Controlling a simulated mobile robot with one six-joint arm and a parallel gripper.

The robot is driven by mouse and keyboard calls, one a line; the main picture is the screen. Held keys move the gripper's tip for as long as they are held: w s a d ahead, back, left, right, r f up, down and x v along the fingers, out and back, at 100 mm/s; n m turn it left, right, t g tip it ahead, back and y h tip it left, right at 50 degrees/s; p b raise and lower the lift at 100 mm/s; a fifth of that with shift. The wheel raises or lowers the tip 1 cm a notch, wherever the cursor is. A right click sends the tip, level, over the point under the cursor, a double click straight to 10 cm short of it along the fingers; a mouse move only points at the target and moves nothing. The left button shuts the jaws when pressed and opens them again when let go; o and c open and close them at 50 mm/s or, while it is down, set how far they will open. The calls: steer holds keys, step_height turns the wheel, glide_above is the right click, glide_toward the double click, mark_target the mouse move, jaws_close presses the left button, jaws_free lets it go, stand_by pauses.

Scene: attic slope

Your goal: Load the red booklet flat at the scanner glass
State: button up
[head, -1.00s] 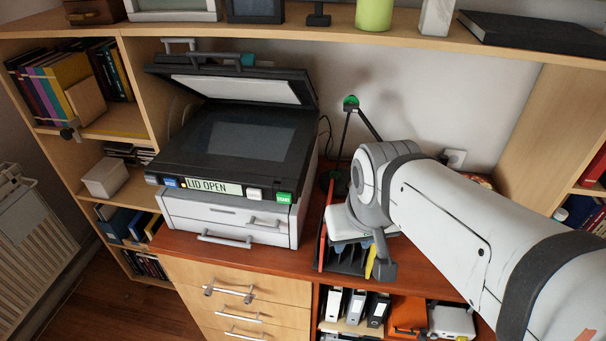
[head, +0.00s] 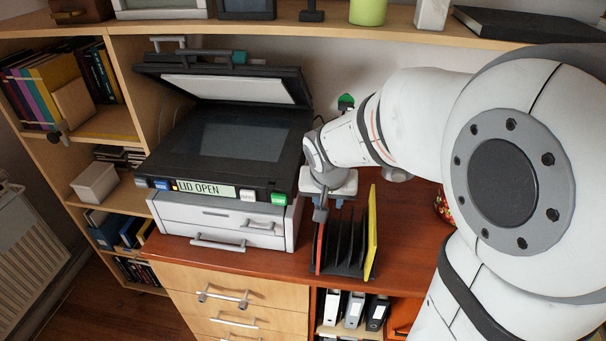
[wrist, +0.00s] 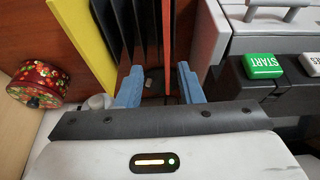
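The red booklet (head: 319,247) stands upright in the left end of a black slotted rack (head: 345,268) on the desk. In the wrist view the red booklet (wrist: 167,42) shows as a thin red edge between my blue fingertips. My gripper (wrist: 158,85) is open and empty. In the head view my gripper (head: 321,208) hangs over the left part of the rack; whether it touches the booklet I cannot tell. The scanner (head: 220,185) stands left of the rack, its lid (head: 225,85) raised and its dark glass (head: 243,140) bare. Its display reads "LID OPEN".
A yellow booklet (head: 372,230) stands at the rack's right end. The green START button (wrist: 262,66) and scanner front are close beside my gripper. A shelf (head: 330,32) runs above the scanner. A patterned red tin (wrist: 38,82) sits on the desk beyond the rack.

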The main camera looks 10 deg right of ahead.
steer(key=w+f, duration=0.2)
steer(key=f, duration=0.1)
steer(key=shift+w+a+f, duration=0.2)
steer(key=shift+w, duration=0.2)
steer(key=shift+d+p+x, duration=0.2)
steer(key=shift+p+x, duration=0.2)
steer(key=shift+x, duration=2.5)
steer(key=shift+w+r, duration=0.1)
steer(key=shift+w, duration=0.05)
steer(key=shift+c, duration=0.3)
jaws_close()
